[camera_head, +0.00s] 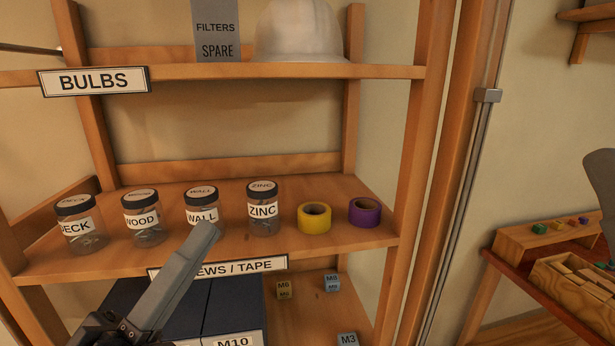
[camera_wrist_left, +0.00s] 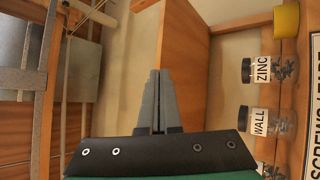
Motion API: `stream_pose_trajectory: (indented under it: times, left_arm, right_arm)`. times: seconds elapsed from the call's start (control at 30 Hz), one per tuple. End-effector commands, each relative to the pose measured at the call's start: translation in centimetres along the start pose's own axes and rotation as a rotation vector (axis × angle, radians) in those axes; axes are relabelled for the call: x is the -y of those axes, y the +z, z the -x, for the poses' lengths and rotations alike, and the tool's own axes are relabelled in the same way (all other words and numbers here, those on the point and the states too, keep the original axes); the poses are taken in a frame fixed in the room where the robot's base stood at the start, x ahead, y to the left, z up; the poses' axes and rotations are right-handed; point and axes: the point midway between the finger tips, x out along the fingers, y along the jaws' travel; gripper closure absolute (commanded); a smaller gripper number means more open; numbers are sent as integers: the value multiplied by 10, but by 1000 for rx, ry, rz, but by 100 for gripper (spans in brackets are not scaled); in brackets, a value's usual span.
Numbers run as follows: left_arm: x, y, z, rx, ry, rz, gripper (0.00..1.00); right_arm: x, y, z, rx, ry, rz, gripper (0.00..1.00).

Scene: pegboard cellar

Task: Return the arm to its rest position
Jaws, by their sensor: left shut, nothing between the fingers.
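My left gripper (camera_head: 207,231) reaches up from the lower left in the head view. Its grey fingers are shut together with nothing between them, as the left wrist view (camera_wrist_left: 159,76) also shows. In the head view its tip overlaps the lower part of the WALL jar (camera_head: 203,197). In the left wrist view the WALL jar (camera_wrist_left: 259,121) and the ZINC jar (camera_wrist_left: 257,69) stand off to the right, apart from the fingers.
The shelf also holds a DECK jar (camera_head: 80,231), a WOOD jar (camera_head: 143,220), yellow tape (camera_head: 314,218) and purple tape (camera_head: 364,212). Dark blue bins (camera_head: 235,301) and small labelled cubes (camera_head: 332,283) are below. A wooden post (camera_head: 455,170) stands right.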

Motion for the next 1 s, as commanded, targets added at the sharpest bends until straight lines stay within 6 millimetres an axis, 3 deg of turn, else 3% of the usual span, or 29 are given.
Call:
stream_pose_trajectory:
  times: [0.03, 0.1, 0.13, 0.2, 0.3, 0.37, 0.4, 0.57, 0.8, 1.0]
  left_arm:
    - [-42, 6, -10, -31, 66, -220, 100]
    - [-91, -1, -11, -145, 110, -588, 100]
    - [-104, -9, -7, -204, 104, -736, 100]
    - [-121, -32, 6, -334, 34, -1052, 100]
    - [-119, -54, 18, -429, -129, -1424, 100]
    - [-124, -58, 12, -420, -176, -1575, 100]
    - [-151, -66, -8, -420, -170, -1560, 100]
    - [-202, -83, -46, -418, -170, -1555, 100]
    - [-290, -111, -111, -417, -171, -1553, 100]
    - [-336, -125, -145, -416, -171, -1552, 100]
  right_arm:
    - [0, 0, 0, 0, 0, 0, 50]
    - [0, 0, 0, 0, 0, 0, 50]
    - [0, 0, 0, 0, 0, 0, 50]
    - [0, 0, 0, 0, 0, 0, 50]
    - [0, 0, 0, 0, 0, 0, 50]
    - [0, -6, -7, 2, 0, 0, 50]
    - [0, -28, -32, 4, 0, 0, 50]
    - [0, -76, -82, -2, 0, 0, 50]
    - [-1, -152, -165, 0, 0, 0, 50]
    - [-1, -192, -208, 0, 0, 0, 50]
